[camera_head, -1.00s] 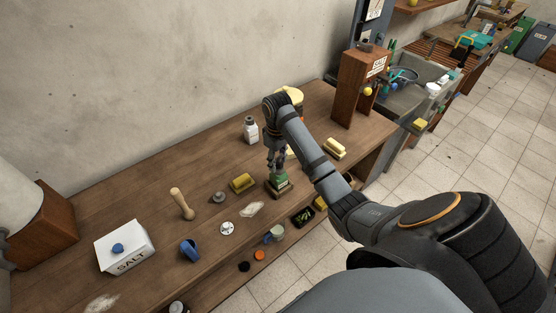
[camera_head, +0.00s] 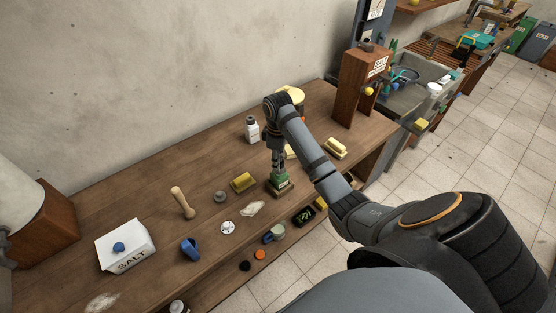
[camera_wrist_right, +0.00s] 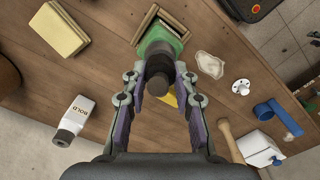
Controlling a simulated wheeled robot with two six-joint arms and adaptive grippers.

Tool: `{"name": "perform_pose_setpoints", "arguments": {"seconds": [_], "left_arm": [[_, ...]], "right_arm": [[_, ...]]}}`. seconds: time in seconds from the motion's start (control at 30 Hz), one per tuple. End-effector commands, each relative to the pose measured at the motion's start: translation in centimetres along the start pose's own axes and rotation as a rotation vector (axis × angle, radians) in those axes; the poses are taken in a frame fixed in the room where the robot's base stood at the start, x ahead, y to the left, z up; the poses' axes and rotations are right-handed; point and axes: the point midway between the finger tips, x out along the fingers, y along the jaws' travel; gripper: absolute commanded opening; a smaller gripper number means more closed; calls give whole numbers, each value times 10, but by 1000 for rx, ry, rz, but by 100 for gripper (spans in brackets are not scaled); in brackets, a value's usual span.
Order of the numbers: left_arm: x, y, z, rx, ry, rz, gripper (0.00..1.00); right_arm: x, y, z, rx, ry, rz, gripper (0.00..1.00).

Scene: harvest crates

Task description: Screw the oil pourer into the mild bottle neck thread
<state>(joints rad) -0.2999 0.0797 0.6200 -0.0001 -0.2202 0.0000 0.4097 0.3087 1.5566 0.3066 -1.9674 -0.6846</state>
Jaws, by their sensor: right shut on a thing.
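My right gripper (camera_head: 278,168) points down over a green bottle (camera_head: 280,180) standing in a square wooden holder (camera_head: 284,192) near the bench's front edge. In the right wrist view, my right gripper (camera_wrist_right: 160,76) is shut on a dark, round-ended piece (camera_wrist_right: 157,84), which seems to be the oil pourer. It sits in line over the green bottle (camera_wrist_right: 157,37), inside the wooden holder (camera_wrist_right: 181,24). The fingers and the pourer hide the bottle's neck, so I cannot tell whether the threads are engaged. My left gripper is out of view.
A white bottle marked BOLD (camera_wrist_right: 77,117) stands behind the gripper; it also shows in the head view (camera_head: 251,130).

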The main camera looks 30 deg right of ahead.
Motion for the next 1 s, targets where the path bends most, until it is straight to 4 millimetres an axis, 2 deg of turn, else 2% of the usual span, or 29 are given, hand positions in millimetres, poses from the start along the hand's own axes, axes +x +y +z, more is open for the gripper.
{"name": "perform_pose_setpoints", "arguments": {"seconds": [0.3, 0.4, 0.67, 0.7, 0.77, 0.8, 1.0], "left_arm": [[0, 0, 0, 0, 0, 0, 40], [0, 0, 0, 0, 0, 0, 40], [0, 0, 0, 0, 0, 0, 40], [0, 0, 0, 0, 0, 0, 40], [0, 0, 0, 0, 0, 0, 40], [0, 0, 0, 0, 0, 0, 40], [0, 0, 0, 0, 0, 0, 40]], "right_arm": [[1, 3, 1, 672, -1, -1, 10], [1, 4, 2, 812, -1, -1, 10], [1, 4, 2, 869, -1, -1, 10], [1, 4, 2, 868, -1, -1, 29], [1, 4, 2, 868, -1, -1, 37], [2, 4, 2, 868, -1, -1, 40], [1, 4, 2, 866, 0, -1, 40]]}}
